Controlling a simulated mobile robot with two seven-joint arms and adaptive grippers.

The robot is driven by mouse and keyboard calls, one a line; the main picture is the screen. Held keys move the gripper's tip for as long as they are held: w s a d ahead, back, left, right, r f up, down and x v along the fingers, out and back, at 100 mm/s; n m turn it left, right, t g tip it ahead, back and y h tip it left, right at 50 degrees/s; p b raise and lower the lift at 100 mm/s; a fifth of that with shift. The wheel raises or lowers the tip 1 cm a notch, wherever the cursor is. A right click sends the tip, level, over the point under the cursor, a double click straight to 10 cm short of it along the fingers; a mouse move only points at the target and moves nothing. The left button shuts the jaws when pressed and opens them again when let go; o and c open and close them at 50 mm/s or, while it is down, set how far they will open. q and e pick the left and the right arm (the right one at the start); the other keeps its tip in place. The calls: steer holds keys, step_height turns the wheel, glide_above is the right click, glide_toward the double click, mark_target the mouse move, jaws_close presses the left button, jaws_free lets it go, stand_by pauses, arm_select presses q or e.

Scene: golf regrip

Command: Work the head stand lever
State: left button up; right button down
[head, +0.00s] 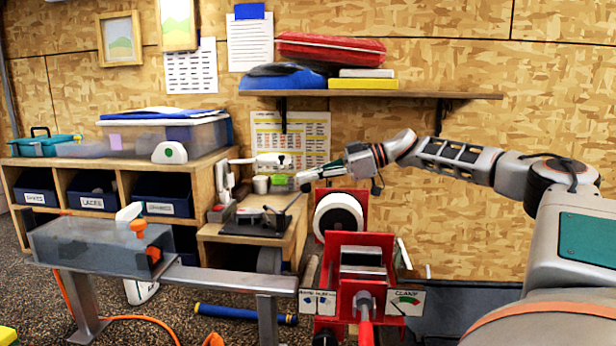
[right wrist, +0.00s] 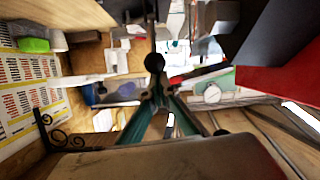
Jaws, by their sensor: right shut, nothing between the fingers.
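My right gripper (head: 308,182) reaches in from the right at the back of the work area, above the wooden bench with a dark fixture (head: 262,218). Its fingers are shut and empty. In the right wrist view the teal fingertips (right wrist: 158,92) are together, and a black ball knob on a dark lever (right wrist: 154,62) shows right at or just past them. I cannot tell if they touch. In the head view a thin dark rod (head: 293,202) slants below the gripper. My left gripper is not in view.
A red stand (head: 343,240) with a white wheel (head: 338,214) and a clamp gauge sign (head: 405,302) stands close by on the right. A grey metal trough (head: 90,245) is at left. A shelf (head: 370,94) with cases is above on the wall.

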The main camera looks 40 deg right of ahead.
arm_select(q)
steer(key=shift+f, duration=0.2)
arm_select(e)
steer(key=shift+d+f, duration=0.1)
steer(key=shift+f, duration=0.05)
